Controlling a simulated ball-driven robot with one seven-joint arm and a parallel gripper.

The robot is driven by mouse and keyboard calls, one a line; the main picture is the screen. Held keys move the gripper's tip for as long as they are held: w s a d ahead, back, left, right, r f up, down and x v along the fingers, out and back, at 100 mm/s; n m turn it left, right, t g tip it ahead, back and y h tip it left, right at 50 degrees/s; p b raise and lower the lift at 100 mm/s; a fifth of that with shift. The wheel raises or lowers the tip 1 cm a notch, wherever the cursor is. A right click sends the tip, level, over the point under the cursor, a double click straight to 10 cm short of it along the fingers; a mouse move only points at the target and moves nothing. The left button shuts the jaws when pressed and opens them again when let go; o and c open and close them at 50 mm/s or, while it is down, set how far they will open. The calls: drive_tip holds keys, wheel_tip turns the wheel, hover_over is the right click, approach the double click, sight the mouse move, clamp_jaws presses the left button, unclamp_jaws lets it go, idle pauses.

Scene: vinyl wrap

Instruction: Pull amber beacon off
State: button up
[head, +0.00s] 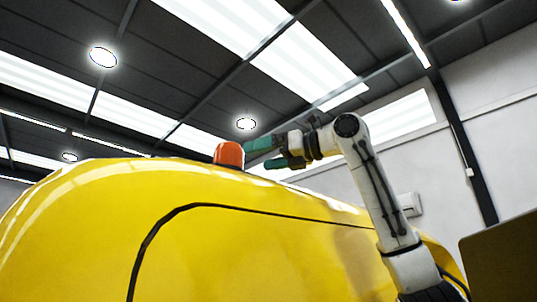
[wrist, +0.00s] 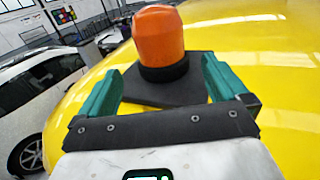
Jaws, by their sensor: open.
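The amber beacon (head: 229,153) is an orange, round-topped cylinder standing on top of a yellow vehicle body (head: 240,228). In the wrist view the beacon (wrist: 159,38) stands upright on a black collar and a dark flat base plate (wrist: 165,87) on the yellow surface (wrist: 245,60). My gripper (head: 262,152) has green fingers and is just right of the beacon in the head view. In the wrist view my gripper (wrist: 158,80) is open, with one finger on each side of the base plate and the beacon beyond the fingertips. Nothing is between the fingers' grip faces that I can see as held.
A white car (wrist: 40,95) stands at the left in the wrist view, below the yellow roof's edge. A brown panel (head: 502,262) is at the lower right of the head view. The yellow roof around the beacon is clear.

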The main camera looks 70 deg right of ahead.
sight(236, 154)
drive_tip(key=w, duration=0.2)
drive_tip(key=w+p, duration=0.1)
drive_tip(key=w, duration=0.2)
drive_tip(key=w+p, duration=0.1)
drive_tip(key=w, duration=0.2)
drive_tip(key=shift+w+d, duration=0.2)
drive_tip(key=shift+d, duration=0.05)
drive_tip(key=c, duration=1.3)
drive_tip(key=o, duration=0.9)
drive_tip(key=c, duration=0.7)
drive_tip(key=shift+r, duration=0.65)
drive_tip(key=shift+r, duration=0.45)
